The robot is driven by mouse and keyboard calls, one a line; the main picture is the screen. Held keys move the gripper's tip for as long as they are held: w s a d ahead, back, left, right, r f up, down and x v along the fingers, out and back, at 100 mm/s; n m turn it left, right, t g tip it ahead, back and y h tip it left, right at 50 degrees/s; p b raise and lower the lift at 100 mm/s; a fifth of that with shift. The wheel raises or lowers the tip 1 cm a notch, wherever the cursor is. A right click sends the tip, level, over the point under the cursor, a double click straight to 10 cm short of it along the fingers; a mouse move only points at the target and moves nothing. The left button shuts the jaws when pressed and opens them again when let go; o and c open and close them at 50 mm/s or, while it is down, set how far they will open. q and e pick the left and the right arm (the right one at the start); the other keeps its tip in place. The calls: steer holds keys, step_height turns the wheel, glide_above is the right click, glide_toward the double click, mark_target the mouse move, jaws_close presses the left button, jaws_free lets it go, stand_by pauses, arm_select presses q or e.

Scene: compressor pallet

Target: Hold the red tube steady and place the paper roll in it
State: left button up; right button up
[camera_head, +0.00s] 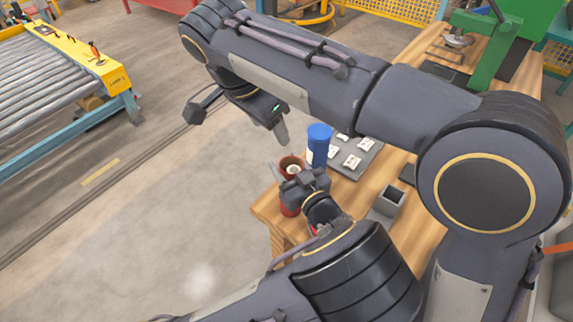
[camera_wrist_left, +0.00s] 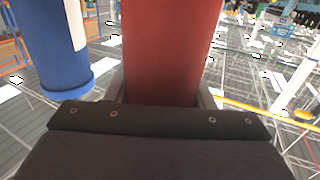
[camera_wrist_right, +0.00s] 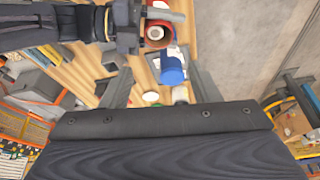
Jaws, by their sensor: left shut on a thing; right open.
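The red tube (camera_head: 289,209) stands upright near the table's left corner. My left gripper (camera_head: 304,186) is shut around its side, and the tube fills the jaws in the left wrist view (camera_wrist_left: 172,50). A pale round end, which looks like the paper roll (camera_head: 292,169), shows inside the tube's open mouth. It also shows inside the red rim in the right wrist view (camera_wrist_right: 155,33). How deep it sits is hidden. My right gripper (camera_head: 281,132) is open and empty, above and apart from the tube; its spread fingers show in the right wrist view (camera_wrist_right: 160,88).
A blue cylinder (camera_head: 319,147) with a white label stands close beside the tube. Behind it, a dark tray (camera_head: 372,152) holds several white pieces. A small grey open box (camera_head: 388,201) stands on the wooden table (camera_head: 265,208). Floor left of the table is clear.

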arm_select(q)
steer(key=shift+w+a+f, duration=0.1)
steer(key=shift+a, duration=0.15)
arm_select(e)
steer(key=shift+s+a+r, duration=0.4)
steer(key=shift+a+r, duration=0.15)
steer(key=shift+r, duration=0.05)
arm_select(q)
steer(key=o, duration=1)
steer(key=shift+o, duration=0.2)
steer(key=v, duration=0.8)
steer(key=shift+d, duration=0.35)
arm_select(e)
steer(key=shift+d, duration=0.15)
